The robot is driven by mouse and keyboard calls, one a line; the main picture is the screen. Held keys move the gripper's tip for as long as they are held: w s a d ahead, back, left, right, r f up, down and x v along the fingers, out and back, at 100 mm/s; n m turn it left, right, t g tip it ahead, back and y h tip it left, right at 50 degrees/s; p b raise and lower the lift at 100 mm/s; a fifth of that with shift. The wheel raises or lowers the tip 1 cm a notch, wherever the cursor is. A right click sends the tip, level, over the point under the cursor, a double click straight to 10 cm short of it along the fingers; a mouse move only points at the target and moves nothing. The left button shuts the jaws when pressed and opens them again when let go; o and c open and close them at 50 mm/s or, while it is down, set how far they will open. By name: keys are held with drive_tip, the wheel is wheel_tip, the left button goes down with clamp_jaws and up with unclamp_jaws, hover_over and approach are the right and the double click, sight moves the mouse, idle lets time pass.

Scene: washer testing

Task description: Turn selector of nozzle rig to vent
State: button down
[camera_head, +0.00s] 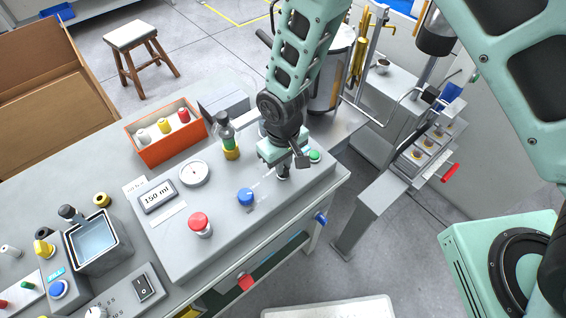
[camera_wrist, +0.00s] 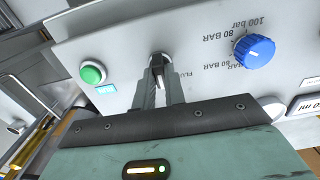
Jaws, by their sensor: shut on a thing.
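The nozzle rig (camera_head: 168,252) is a grey box with a sloped panel on the bench, and its panel also fills the upper wrist view (camera_wrist: 205,25). My gripper (camera_head: 286,166) reaches down to the panel's right part. In the wrist view my gripper's fingers (camera_wrist: 156,88) are shut on the small selector (camera_wrist: 158,60). The selector is mostly hidden between the fingers. Upside-down lettering beside it is partly covered, and only "FLU" is readable. I cannot make out a vent mark or which position the selector points to.
A green button (camera_wrist: 93,73) sits left of the selector in the wrist view, and a blue pressure knob (camera_wrist: 254,52) sits right. In the head view, a red button (camera_head: 200,224), a round gauge (camera_head: 194,173) and a bottle (camera_head: 229,140) stand near the panel.

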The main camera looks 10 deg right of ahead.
drive_tip(key=shift+r, duration=0.1)
drive_tip(key=c, duration=1.5)
unclamp_jaws()
drive_tip(key=shift+o, duration=0.2)
wheel_tip(320, 180, up, 17)
drive_tip(key=b, duration=0.2)
drive_tip(key=shift+r+b, duration=0.15)
drive_tip(key=shift+b, duration=0.25)
